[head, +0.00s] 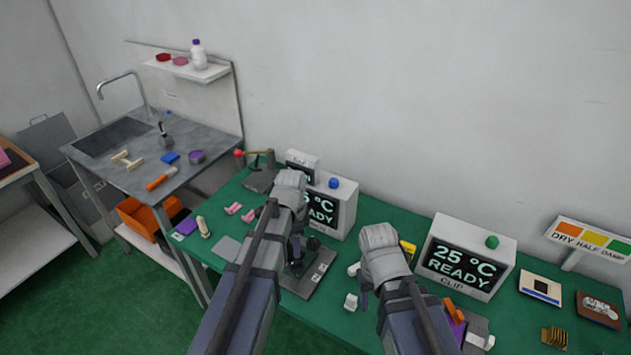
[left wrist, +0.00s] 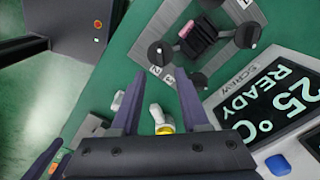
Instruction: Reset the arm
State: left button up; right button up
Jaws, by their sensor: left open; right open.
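A lever fixture (head: 262,178) with a grey base and a red-tipped lever (head: 240,153) stands at the back left of the green table. The lever points left. My left gripper (head: 297,247) hangs over the table, partly hidden by its own arm. In the left wrist view its two fingers (left wrist: 158,100) are spread and nothing is held. A grey plate fixture with black knobs (left wrist: 205,45) lies beyond the fingertips; it also shows in the head view (head: 318,275). My right gripper (head: 366,290) is over the table further right, small and partly hidden, with nothing visible in it.
Two display boxes stand on the table, one (head: 337,210) behind my left arm and one (head: 467,255) at the right. A small white piece (head: 351,302) lies near my right gripper. A sink bench (head: 110,170) stands at the left. Table space between items is narrow.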

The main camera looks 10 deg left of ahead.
pick_arm(q)
jog(key=s+d+n+y, duration=0.1)
jog(key=s+d+n, duration=0.8)
jog(key=s, duration=0.4)
jog(key=shift+s+d, duration=0.4)
jog(key=shift+d, duration=0.45)
dwell(1.0)
